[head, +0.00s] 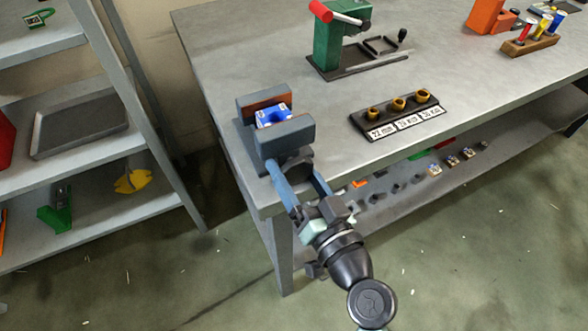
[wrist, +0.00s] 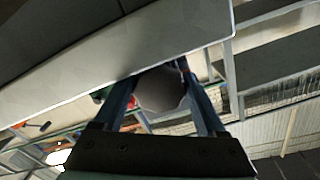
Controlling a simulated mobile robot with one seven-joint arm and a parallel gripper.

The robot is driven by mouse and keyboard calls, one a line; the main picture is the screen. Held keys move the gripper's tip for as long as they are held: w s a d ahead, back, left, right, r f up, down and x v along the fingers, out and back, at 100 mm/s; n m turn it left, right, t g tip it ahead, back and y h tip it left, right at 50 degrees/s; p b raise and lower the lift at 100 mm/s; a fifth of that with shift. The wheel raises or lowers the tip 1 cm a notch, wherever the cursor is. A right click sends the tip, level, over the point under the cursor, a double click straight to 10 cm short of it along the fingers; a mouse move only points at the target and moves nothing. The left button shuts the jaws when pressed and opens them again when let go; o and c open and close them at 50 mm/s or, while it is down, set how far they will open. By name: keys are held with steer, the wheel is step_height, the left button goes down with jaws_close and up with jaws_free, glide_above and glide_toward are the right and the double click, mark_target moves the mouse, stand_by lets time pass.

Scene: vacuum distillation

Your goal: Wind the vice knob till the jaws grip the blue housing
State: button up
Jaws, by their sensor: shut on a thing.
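The grey vice (head: 285,138) sits at the near left corner of the bench, its far jaw lined in orange-brown. The blue housing (head: 267,120) stands between the two jaws. From this angle I cannot tell whether both jaws touch it. The dark round vice knob (head: 299,163) is on the near side of the vice, past the bench edge. My gripper (head: 295,172) is shut on the knob, one finger on each side. In the wrist view the knob (wrist: 160,90) fills the space between the fingers.
A green press with a red handle (head: 328,45) stands at the back of the bench (head: 225,45). A black rack with several brass rings (head: 400,110) lies right of the vice. A shelf unit (head: 110,95) stands left, with a floor gap between. Small parts sit on the lower shelf.

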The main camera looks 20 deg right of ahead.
steer(key=shift+d+r+m, duration=0.15)
steer(key=shift+r+m, duration=0.15)
steer(key=shift+r, duration=0.1)
stand_by(0.5)
steer(key=o, duration=1.1)
steer(key=shift+o, duration=1.1)
steer(key=shift+f, duration=0.15)
steer(key=shift+s+d+f+b, duration=0.15)
steer(key=shift+s+f+b, duration=0.4)
steer(key=shift+s+f, duration=0.2)
steer(key=s, duration=0.1)
steer(key=s+r, duration=0.1)
steer(key=s, duration=0.1)
steer(key=shift+s+b, duration=0.25)
steer(key=shift+b, duration=0.1)
steer(key=shift+s+f, duration=0.2)
steer(key=shift+f, duration=0.05)
steer(key=b, duration=0.5)
glide_toward(298, 179)
steer(key=shift+s+r, duration=0.15)
steer(key=shift+s, duration=0.9)
steer(key=shift+s+r, duration=0.15)
steer(key=shift+s, duration=0.9)
steer(key=shift+b, duration=0.35)
